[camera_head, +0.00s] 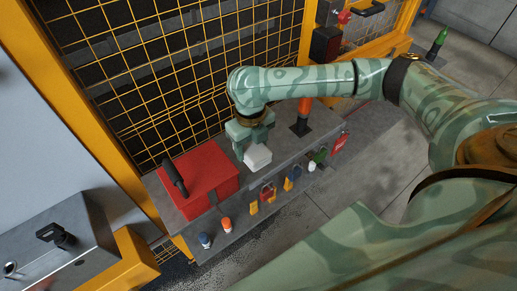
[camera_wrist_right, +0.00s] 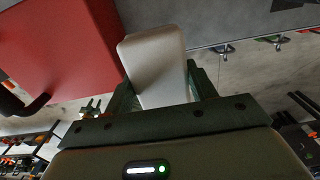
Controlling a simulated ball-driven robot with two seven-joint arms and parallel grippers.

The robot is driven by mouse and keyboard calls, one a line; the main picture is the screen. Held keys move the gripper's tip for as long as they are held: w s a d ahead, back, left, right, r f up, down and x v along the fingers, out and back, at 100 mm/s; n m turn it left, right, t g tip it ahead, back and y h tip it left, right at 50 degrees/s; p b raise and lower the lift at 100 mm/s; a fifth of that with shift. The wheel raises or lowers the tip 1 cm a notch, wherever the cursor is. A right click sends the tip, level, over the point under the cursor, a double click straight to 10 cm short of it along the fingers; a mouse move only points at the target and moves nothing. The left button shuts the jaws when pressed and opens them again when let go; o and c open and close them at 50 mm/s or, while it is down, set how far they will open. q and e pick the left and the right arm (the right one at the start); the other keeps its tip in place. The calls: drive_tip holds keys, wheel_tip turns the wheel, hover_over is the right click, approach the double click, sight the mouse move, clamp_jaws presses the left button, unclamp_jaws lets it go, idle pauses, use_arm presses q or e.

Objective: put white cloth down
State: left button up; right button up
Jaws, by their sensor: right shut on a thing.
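The white cloth (camera_head: 257,157) is a small, pale folded block over the grey bench top, just right of the red box. My right gripper (camera_head: 248,138) comes down on it from above and is shut on it. In the right wrist view the cloth (camera_wrist_right: 155,62) sits between the two dark fingers of the gripper (camera_wrist_right: 165,88) and sticks out past them. I cannot tell whether its underside touches the bench. My left gripper is not in view.
The red box (camera_head: 212,177) with a black handle stands close left of the cloth. An orange and black post (camera_head: 302,118) stands to the right. Several coloured padlocks hang along the grey bench's front (camera_head: 240,221). A yellow-framed mesh fence (camera_head: 190,60) rises behind.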

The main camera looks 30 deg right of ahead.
drive_tip(key=w+d+f, duration=0.1)
drive_tip(key=f, duration=0.1)
drive_tip(key=w+d+f+b, duration=0.1)
drive_tip(key=w+d+f, duration=0.1)
drive_tip(key=w+d+f+b, duration=0.1)
drive_tip(key=f, duration=0.1)
drive_tip(key=shift+w+d, duration=0.15)
drive_tip(key=shift+d, duration=0.1)
drive_tip(key=shift+w+d+f, duration=0.1)
drive_tip(key=shift+d+f, duration=0.05)
drive_tip(key=shift+f, duration=0.45)
drive_tip(key=shift+w+d+f, duration=0.15)
drive_tip(key=shift+f, duration=0.5)
drive_tip(key=shift+w+d+f, duration=0.1)
drive_tip(key=shift+d+f, duration=0.05)
drive_tip(key=shift+f, duration=0.45)
drive_tip(key=o, duration=0.9)
drive_tip(key=shift+b, duration=0.3)
drive_tip(key=shift+f+b, duration=0.25)
drive_tip(key=shift+b, duration=0.1)
drive_tip(key=r+p, duration=0.2)
drive_tip(key=r, duration=0.6)
drive_tip(key=r+p, duration=0.2)
drive_tip(key=r, duration=0.6)
drive_tip(key=shift+w+d+r, duration=0.1)
drive_tip(key=shift+w+r, duration=0.1)
drive_tip(key=shift+r, duration=0.05)
